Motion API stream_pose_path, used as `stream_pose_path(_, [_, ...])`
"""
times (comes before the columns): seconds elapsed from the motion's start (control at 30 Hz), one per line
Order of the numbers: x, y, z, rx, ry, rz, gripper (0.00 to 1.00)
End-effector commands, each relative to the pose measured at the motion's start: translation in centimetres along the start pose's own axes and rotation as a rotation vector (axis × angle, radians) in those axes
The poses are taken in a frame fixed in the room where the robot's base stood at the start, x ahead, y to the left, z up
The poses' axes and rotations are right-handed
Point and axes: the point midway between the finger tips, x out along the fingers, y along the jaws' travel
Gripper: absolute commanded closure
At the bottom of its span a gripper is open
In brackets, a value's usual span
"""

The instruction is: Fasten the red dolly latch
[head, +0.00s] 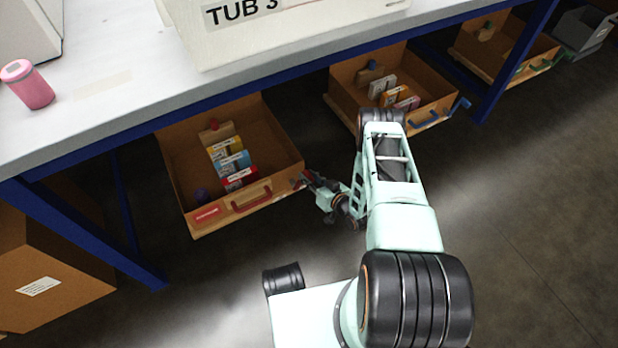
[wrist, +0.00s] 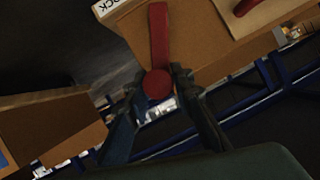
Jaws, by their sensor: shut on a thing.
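The red dolly (head: 183,190) is a brown open box under the bench with a red handle (head: 251,200) on its front. In the wrist view, the red latch (wrist: 158,45) is a flat lever with a round knob at its lower end, lying against the brown wall. A white label (wrist: 112,7) reading "OCK", partly cut off, is at the upper left of the lever. My gripper (wrist: 158,84) is shut on the latch at its knob, one dark finger on each side. In the head view, my gripper (head: 308,181) is at the dolly's right front corner.
The bench (head: 110,120) with blue legs stands over the dolly. A second dolly with a blue handle (head: 425,120) and a third with a green handle (head: 537,66) stand to the right. A cardboard box (head: 60,285) is at lower left. The floor in front is clear.

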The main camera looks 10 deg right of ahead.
Motion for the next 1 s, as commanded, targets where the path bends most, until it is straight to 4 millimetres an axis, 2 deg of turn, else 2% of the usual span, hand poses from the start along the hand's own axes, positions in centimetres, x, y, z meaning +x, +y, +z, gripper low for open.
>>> stream_pose_path(0.7, [0.25, 0.42, 0.01, 0.065, 0.004, -0.024, 1.00])
stream_pose_path(0.73, [0.25, 0.43, 0.01, 0.065, 0.004, -0.024, 0.75])
stream_pose_path(0.87, [0.20, 0.39, 0.06, 0.065, 0.003, -0.024, 0.61])
stream_pose_path(1.0, [0.16, 0.35, 0.12, 0.065, 0.002, -0.025, 0.60])
